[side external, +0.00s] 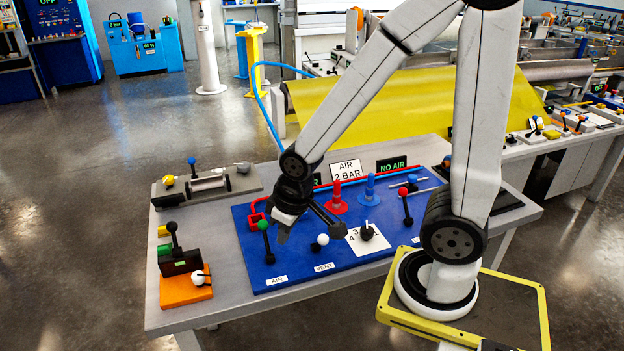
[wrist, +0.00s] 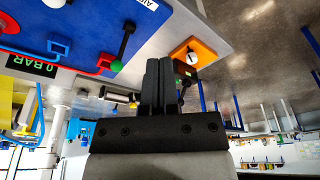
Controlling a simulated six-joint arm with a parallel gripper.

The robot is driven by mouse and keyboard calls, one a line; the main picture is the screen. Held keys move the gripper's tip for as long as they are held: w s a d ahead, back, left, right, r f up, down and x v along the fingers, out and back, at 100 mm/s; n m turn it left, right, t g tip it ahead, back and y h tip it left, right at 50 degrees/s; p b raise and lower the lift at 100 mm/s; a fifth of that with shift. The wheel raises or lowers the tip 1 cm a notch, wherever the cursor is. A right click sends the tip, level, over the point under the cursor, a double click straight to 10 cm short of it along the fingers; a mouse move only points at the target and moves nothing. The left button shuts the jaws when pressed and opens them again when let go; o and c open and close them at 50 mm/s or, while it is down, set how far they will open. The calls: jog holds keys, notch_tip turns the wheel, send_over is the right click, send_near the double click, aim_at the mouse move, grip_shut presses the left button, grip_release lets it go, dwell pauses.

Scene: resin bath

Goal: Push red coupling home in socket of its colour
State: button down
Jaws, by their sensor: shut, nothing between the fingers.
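A red upright piece (side external: 337,198) with a round flange stands on the blue panel (side external: 308,262), and I take it for the red coupling. A similar blue piece (side external: 370,189) stands to its right. A red square fitting (side external: 257,216), joined to a red pipe, sits at the panel's left edge; it also shows in the wrist view (wrist: 104,66), with a blue fitting (wrist: 60,47) beside it. Whether either is the socket I cannot tell. My gripper (side external: 283,238) is shut and empty, over the panel's left part, left of and apart from the red piece. Its fingers show in the wrist view (wrist: 158,62).
A green-knobbed lever (side external: 264,228) stands close beside my gripper. A white-knobbed lever (side external: 322,240), a black knob (side external: 367,233) and a red-knobbed lever (side external: 404,197) stand to the right. An orange block (side external: 185,289) lies at the table's left end. Signs stand behind the panel.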

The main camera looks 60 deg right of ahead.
jog(key=shift+c, duration=2)
grip_release()
jog(key=shift+d, duration=0.1)
jog(key=n+g, duration=0.3)
jog(key=n, duration=0.6)
send_over(337, 181)
jog(key=f, duration=0.2)
jog(key=shift+s+f, duration=0.2)
jog(key=shift+f, duration=0.15)
jog(key=shift+w+f, duration=0.15)
jog(key=shift+f, duration=3.75)
jog(key=shift+c, duration=0.2)
